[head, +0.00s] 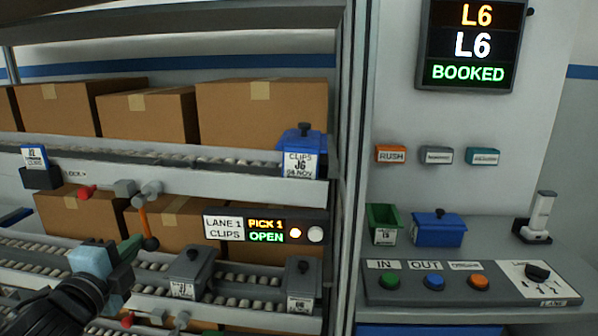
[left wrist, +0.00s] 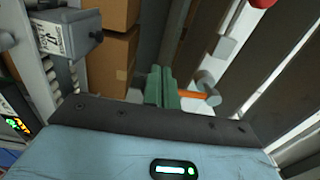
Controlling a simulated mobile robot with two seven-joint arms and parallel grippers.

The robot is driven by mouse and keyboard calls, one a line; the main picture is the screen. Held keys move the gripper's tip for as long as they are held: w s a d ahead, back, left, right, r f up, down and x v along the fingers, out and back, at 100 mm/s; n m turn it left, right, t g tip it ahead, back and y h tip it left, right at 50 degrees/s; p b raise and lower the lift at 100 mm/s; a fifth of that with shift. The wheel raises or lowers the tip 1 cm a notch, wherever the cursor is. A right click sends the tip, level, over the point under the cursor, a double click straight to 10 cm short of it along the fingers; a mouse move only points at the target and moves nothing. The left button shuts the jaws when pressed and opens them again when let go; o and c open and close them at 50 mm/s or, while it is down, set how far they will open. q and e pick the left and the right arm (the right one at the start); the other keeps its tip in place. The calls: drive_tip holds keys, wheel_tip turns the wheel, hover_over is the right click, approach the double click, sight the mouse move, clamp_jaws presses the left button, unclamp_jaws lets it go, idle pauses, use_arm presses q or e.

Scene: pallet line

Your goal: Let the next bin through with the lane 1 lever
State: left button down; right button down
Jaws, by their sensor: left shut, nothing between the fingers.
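The lane 1 lever (head: 143,222) has an orange shaft with a black ball at its lower end and hangs down from a grey pivot. Its orange shaft also shows in the left wrist view (left wrist: 192,95), just right of the fingers. My left gripper (head: 130,248) has green fingers, shut and empty, close beside the black ball; I cannot tell whether they touch. The lane 1 sign (head: 223,228) reads CLIPS, and its display (head: 266,231) reads PICK 1, OPEN. Grey lidded bins (head: 190,272) (head: 303,284) stand on the lower rollers. My right gripper is out of view.
A blue bin (head: 300,153) stands at the upper lane's end. A red knob (head: 87,191) sits left of the lever pivot. Cardboard boxes (head: 262,110) fill the shelf behind. At right is a button console (head: 470,284), with a green bin (head: 384,222) and a blue bin (head: 438,230) behind it.

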use_arm(q)
drive_tip(key=s+p, duration=0.1)
drive_tip(key=s, duration=0.7)
drive_tip(key=shift+a+p, duration=0.15)
drive_tip(key=shift+p, duration=0.2)
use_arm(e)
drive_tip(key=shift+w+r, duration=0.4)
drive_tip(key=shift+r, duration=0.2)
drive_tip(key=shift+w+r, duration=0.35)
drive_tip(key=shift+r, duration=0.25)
